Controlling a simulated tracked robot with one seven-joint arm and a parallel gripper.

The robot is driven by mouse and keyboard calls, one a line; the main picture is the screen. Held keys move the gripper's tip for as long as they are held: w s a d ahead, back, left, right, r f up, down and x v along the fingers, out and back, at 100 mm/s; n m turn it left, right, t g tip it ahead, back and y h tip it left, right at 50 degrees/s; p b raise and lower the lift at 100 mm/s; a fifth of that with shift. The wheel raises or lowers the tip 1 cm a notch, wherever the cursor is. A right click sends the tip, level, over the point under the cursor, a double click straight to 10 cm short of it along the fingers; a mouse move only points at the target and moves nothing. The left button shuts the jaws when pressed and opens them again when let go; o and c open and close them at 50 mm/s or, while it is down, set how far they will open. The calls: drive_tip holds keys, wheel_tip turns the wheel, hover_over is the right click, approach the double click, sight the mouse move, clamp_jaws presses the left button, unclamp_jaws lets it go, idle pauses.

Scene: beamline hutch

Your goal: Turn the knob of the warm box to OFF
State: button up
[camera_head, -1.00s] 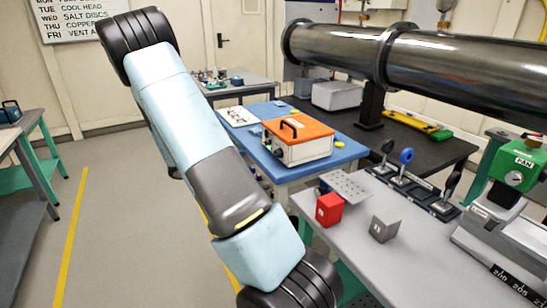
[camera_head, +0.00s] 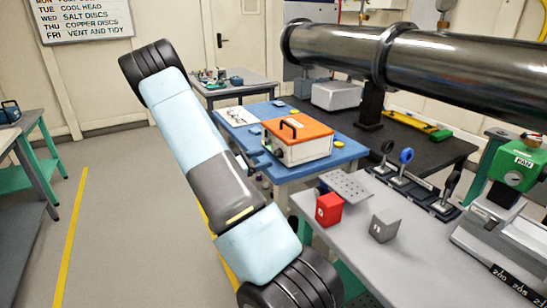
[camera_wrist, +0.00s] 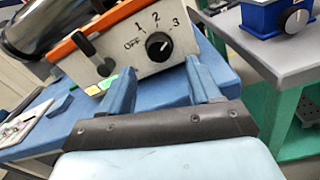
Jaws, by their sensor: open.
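The warm box (camera_head: 303,152) has an orange top, a white front and a black handle. It stands on the blue table in the head view. In the wrist view its white front (camera_wrist: 119,50) is tilted in the picture, with a black round knob (camera_wrist: 158,45) and the marks OFF, 1, 2 and 3 around it. A pale mark on the knob appears to point right, towards 3. My gripper (camera_wrist: 160,66) is open and empty; its two blue fingers point at the front, one on each side below the knob, apart from it. In the head view my arm mostly hides the gripper.
The blue table (camera_head: 345,153) also bears small items. A blue box with a grey knob (camera_wrist: 295,23) is at the right in the wrist view. A grey bench (camera_head: 350,240) holds a red block (camera_head: 329,209) and a grey block (camera_head: 384,226). A steel pipe (camera_head: 440,65) runs above.

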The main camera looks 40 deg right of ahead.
sight(275, 155)
drive_tip(key=shift+x, duration=2.55)
drive_tip(key=c, duration=1)
drive_tip(key=shift+d, duration=0.15)
drive_tip(key=shift+c, duration=0.2)
